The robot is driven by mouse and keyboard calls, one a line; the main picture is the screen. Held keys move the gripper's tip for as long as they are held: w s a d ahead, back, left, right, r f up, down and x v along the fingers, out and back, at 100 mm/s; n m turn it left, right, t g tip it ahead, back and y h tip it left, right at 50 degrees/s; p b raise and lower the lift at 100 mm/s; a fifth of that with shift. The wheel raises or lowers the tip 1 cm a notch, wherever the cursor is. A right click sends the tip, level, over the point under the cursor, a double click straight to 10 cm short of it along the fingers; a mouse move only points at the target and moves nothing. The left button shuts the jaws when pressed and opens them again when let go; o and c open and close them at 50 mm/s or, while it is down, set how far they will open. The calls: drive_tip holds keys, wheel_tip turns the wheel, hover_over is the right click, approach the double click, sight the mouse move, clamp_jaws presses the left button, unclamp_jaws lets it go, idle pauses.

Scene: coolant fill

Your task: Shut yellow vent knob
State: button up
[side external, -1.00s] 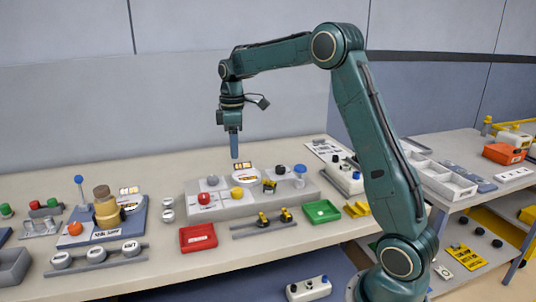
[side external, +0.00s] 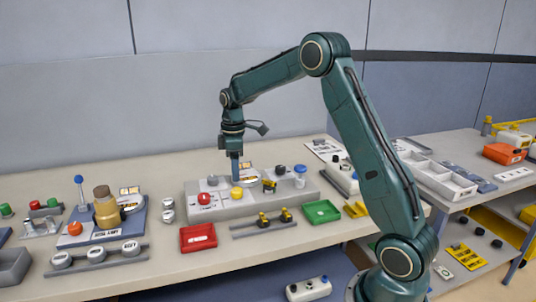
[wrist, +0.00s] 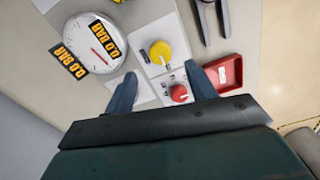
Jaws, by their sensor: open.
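My gripper (side external: 236,180) points straight down, just above and close to the yellow knob. In the wrist view my gripper's (wrist: 165,82) two blue fingers are spread apart and empty, with the yellow knob beyond the tips and the red knob (wrist: 179,93) between them. Contact cannot be judged.
A round gauge (wrist: 95,42) reading 0.0 BAR stands beside the yellow knob. A blue knob (side external: 299,169) is at the panel's right end. A red tray (side external: 198,238) and a green tray (side external: 321,211) lie in front. A pump assembly (side external: 106,212) stands at left.

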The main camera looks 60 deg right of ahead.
sight(237, 189)
drive_tip(key=shift+f, duration=3.4)
drive_tip(key=shift+c, duration=0.3)
drive_tip(key=c, duration=0.9)
